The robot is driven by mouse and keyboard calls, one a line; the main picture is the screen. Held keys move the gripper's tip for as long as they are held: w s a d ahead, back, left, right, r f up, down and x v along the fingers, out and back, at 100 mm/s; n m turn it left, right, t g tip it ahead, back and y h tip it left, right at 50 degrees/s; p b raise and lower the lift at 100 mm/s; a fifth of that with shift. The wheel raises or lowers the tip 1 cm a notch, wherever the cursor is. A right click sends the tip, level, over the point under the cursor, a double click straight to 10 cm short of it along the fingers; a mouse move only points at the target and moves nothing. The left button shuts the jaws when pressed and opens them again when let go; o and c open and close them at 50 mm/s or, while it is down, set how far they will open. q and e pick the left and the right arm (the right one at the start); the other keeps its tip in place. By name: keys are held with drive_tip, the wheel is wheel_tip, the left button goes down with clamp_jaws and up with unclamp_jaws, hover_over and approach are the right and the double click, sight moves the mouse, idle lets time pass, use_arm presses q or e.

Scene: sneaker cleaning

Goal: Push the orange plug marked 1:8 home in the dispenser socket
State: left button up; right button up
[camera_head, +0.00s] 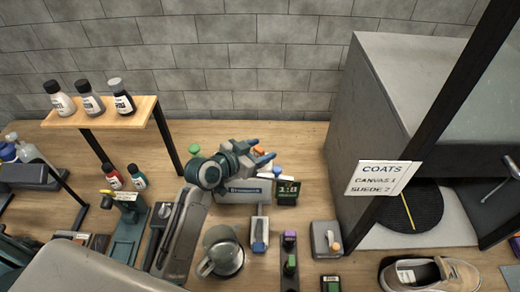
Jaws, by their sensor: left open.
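The orange plug (259,151) shows as a small round orange top on the dispenser, close to my fingertips. The dispenser (243,191) is a grey box with a blue label on its front, standing on the bench. My left gripper (261,152) is over the dispenser, fingers pointing right and apart, with the orange top between or just behind them. I cannot tell whether they touch it. The gripper hides the lower plug and its socket, so how deep the plug sits is hidden. A dark card (288,191) reading 1:8 stands at the dispenser's right. My right gripper is not in view.
A green plug top (193,149) and a blue one (277,170) are nearby. A metal mug (222,252), a blue-tipped tool (259,235) and a purple-topped holder (290,251) stand in front. A grey cabinet (385,110) bounds the right; a bottle shelf (105,115) is left.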

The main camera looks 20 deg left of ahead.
use_arm(q)
drive_tip(key=shift+s+a, duration=0.25)
drive_tip(key=shift+s, duration=0.15)
drive_tip(key=b+v, duration=0.2)
drive_tip(key=v, duration=0.5)
drive_tip(key=shift+s+a+r+b, duration=0.15)
drive_tip(key=shift+s+r+b, duration=0.1)
drive_tip(key=shift+b, duration=0.15)
drive_tip(key=shift+v, duration=0.95)
drive_tip(key=shift+r, duration=0.1)
drive_tip(key=shift+s, duration=0.1)
